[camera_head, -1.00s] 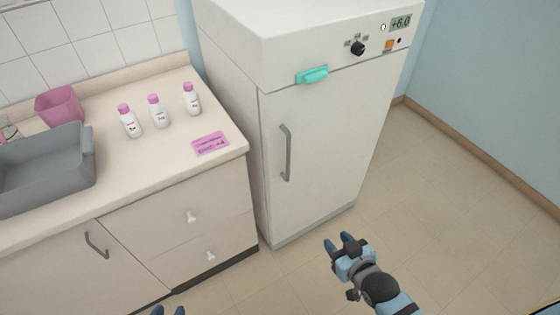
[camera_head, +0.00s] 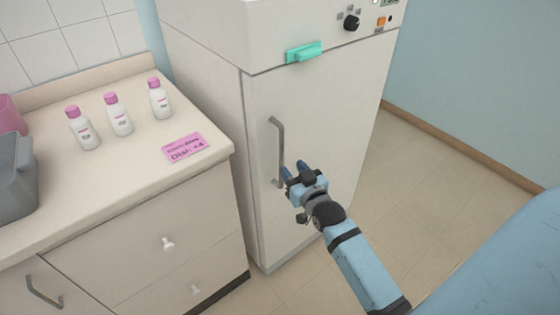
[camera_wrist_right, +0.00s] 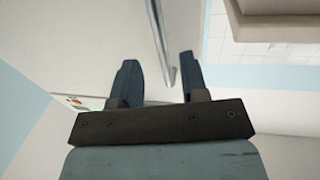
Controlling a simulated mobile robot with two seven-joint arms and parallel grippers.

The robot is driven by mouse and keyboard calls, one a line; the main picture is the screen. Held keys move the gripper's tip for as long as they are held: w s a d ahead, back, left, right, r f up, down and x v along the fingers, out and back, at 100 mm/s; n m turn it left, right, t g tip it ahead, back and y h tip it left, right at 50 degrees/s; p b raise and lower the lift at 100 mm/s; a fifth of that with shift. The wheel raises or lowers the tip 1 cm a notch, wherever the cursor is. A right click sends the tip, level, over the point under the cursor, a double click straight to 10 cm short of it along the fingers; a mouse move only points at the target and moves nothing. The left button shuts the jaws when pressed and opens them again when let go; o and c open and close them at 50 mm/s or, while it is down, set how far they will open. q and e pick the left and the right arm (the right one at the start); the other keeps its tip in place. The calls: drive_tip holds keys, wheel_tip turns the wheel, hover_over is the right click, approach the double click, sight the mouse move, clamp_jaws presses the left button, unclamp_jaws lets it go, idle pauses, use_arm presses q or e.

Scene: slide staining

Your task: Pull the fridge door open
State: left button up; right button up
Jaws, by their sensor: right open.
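The white fridge door (camera_head: 310,130) is closed, with a vertical grey handle (camera_head: 276,150) near its left edge. A teal latch-like piece (camera_head: 304,52) sits above the door's top edge. My right gripper (camera_head: 293,170) is close to the lower part of the handle, slightly to its right in the head view. In the right wrist view the gripper (camera_wrist_right: 158,80) is open, and the handle (camera_wrist_right: 163,45) shows between the finger directions, nearer the right-hand finger. I cannot tell whether a finger touches it. My left gripper is out of view.
A counter (camera_head: 120,175) stands left of the fridge, with several white bottles with pink caps, a pink card (camera_head: 184,148) and a grey tub (camera_head: 16,175). The fridge's control knob (camera_head: 351,22) is at the top. The floor (camera_head: 440,175) right of the fridge is clear.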

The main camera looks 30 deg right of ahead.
sight(283, 157)
drive_tip(key=w+b, duration=0.1)
drive_tip(key=w, duration=0.3)
drive_tip(key=w+b, duration=0.1)
drive_tip(key=w, duration=0.2)
drive_tip(key=shift+d+b, duration=0.3)
drive_tip(key=shift+d, duration=0.05)
drive_tip(key=shift+s, duration=0.1)
clamp_jaws()
